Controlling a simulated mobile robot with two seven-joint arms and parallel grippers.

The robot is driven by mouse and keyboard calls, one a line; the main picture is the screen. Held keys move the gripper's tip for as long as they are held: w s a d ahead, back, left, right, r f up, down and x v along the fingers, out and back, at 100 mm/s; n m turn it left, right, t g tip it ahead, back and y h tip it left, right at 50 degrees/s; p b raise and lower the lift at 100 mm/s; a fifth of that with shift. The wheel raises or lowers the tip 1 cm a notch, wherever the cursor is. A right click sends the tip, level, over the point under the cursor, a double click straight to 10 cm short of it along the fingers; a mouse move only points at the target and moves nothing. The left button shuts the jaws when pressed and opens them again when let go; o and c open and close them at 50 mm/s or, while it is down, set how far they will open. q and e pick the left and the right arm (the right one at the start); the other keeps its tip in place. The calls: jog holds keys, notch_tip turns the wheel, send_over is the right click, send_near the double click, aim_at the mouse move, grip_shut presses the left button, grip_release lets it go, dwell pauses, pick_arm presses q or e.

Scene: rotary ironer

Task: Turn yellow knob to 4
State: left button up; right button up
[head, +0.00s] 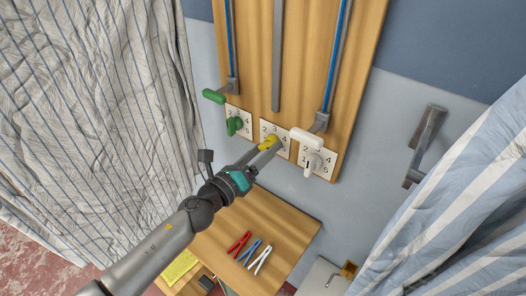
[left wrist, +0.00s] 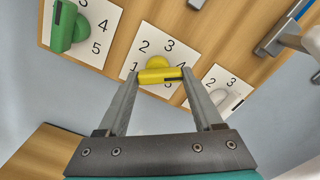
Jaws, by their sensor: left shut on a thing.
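The yellow knob (head: 268,143) sits on the middle white number plate (head: 284,150) on the wooden board. In the left wrist view the yellow knob (left wrist: 158,75) lies crosswise between my fingertips, with a dark mark toward its right end. The plate's 1, 2 and 3 show around it. My right gripper is out of view.
A green knob (head: 234,124) is left of the yellow one and a white knob (head: 312,162) is right of it. Green (head: 214,96) and white (head: 306,138) lever handles stand above. A small wooden table (head: 285,225) with clothespins is below. Striped cloth hangs on both sides.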

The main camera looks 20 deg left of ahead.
pick_arm(q)
jog(key=shift+m, duration=0.4)
jog(key=o, duration=1.4)
jog(key=shift+c, duration=0.2)
jog(key=b+v, duration=0.4)
jog(key=v, duration=1.1)
jog(key=shift+s, duration=0.15)
